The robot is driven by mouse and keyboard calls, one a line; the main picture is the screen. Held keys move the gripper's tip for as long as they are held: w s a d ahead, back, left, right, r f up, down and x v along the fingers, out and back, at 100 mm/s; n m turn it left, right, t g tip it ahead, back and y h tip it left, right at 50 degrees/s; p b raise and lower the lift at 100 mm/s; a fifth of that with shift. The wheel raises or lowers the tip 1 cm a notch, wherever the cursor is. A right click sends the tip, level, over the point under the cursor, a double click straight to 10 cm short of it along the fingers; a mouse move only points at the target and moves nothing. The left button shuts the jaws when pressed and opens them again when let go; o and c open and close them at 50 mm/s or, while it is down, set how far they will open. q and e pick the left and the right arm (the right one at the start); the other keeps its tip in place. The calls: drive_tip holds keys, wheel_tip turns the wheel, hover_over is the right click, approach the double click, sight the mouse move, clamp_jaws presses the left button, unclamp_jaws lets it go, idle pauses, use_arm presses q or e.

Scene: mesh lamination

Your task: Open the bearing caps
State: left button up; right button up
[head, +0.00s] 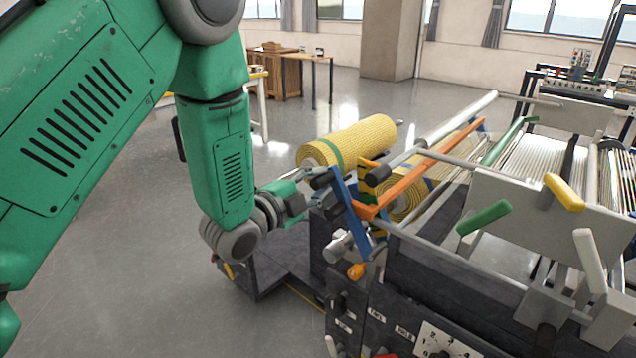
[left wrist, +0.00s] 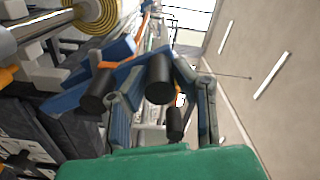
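A yellow mesh roll (head: 352,143) with a green band lies across the near left end of the machine. A blue bracket (head: 350,205) stands beside the roll, joined near an orange bar (head: 425,172). I cannot tell which of these parts are the bearing caps. My left gripper (head: 322,186) is at the blue bracket, just below the roll's near end; whether it touches is unclear. My right gripper is out of view.
The machine carries a green handle (head: 484,217), a yellow handle (head: 564,192) and a white lever (head: 589,262) on the right. A dark cabinet with a dial (head: 446,343) is in front. Open grey floor (head: 130,220) lies to the left.

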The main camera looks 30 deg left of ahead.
use_arm(q)
drive_tip(key=o, duration=0.4)
drive_tip(key=shift+d+r, duration=0.1)
drive_tip(key=shift+d, duration=0.05)
drive_tip(key=shift+s, duration=0.15)
drive_tip(key=v, duration=1.1)
drive_tip(key=shift+s, duration=0.35)
